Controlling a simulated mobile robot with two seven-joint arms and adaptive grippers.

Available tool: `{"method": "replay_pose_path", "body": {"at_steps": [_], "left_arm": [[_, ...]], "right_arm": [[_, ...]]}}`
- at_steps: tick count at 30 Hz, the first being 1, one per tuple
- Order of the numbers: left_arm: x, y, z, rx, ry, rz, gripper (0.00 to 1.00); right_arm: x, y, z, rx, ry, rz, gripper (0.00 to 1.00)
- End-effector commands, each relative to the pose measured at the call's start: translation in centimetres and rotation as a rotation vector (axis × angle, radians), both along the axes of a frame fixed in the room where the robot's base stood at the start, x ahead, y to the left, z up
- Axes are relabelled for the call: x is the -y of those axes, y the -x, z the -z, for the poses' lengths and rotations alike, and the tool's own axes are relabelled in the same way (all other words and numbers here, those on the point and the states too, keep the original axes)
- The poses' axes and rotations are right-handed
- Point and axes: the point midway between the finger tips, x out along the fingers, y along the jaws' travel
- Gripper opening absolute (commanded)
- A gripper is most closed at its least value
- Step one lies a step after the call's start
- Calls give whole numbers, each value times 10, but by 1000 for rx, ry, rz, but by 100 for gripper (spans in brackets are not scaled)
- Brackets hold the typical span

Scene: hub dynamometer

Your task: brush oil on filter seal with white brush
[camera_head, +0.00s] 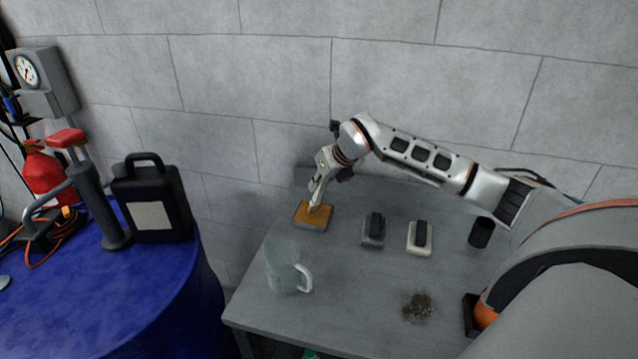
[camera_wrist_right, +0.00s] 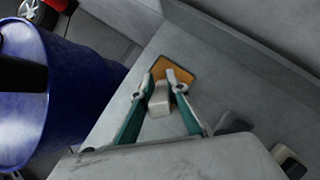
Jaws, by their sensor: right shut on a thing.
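My right gripper (camera_head: 317,203) reaches down over an orange-tan pad (camera_head: 301,215) near the back left of the grey table. In the right wrist view the gripper (camera_wrist_right: 161,82) is shut on a small pale block (camera_wrist_right: 159,102). The pad (camera_wrist_right: 186,68) shows just beyond the fingertips. I cannot tell whether the block touches the pad. A white block with a dark grip (camera_head: 419,245) and a grey block with a dark grip (camera_head: 373,238) lie to the right of the pad. I cannot make out a filter seal. My left gripper is not in view.
A clear mug (camera_head: 283,272) stands near the table's left edge. A black cup (camera_head: 481,232) and a dark patch of grains (camera_head: 417,307) are at the right. A blue drum (camera_head: 150,290) with a black jug (camera_head: 155,190) stands left.

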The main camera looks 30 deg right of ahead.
Motion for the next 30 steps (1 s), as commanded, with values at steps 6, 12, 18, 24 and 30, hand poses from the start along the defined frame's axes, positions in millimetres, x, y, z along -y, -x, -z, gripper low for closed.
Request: {"method": "replay_pose_path", "body": {"at_steps": [6,12,18,24,30], "left_arm": [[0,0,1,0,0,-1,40],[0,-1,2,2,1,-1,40],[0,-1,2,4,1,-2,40],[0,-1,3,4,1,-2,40],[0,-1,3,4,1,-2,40]], "right_arm": [[0,0,2,0,0,0,0],[0,0,4,0,0,0,0],[0,0,6,0,0,0,0],[0,0,8,0,0,0,0],[0,0,8,0,0,0,0]]}}
